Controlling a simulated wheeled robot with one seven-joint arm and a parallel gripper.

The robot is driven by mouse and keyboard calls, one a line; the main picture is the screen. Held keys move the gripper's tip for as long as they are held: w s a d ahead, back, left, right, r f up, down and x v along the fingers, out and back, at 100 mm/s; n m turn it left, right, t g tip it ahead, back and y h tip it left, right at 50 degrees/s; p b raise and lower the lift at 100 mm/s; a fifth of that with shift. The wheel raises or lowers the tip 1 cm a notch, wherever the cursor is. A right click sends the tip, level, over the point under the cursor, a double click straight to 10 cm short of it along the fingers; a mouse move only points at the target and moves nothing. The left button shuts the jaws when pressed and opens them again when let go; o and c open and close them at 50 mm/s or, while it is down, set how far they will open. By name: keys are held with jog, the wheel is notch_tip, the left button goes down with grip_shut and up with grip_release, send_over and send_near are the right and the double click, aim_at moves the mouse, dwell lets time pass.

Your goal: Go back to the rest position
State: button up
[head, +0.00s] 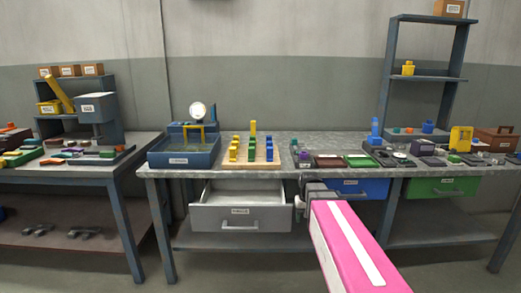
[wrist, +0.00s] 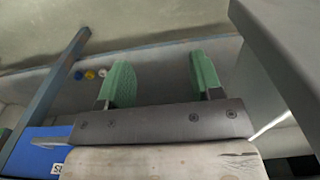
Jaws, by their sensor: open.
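In the wrist view my gripper (wrist: 160,84) shows two green fingers set wide apart with nothing between them. In the head view my pink arm reaches forward from the lower right, and the gripper end (head: 318,190) is near the front of the middle workbench (head: 290,143), below its top. The grey drawer (head: 240,211) under this bench is pulled open, to the left of the gripper end. A blue drawer (head: 362,188) is just behind and right of it; it also shows in the wrist view (wrist: 40,148).
On the bench stand a blue-grey basin (head: 184,158), a wooden board (head: 254,164) with coloured pegs, and several small parts. A shelf rack (head: 425,77) rises at the right. A green drawer (head: 442,187) is at the right. Another bench (head: 70,175) stands left. Bench legs show near the gripper.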

jog(key=s+f, duration=1)
jog(key=s, duration=0.1)
jog(key=shift+s, duration=0.3)
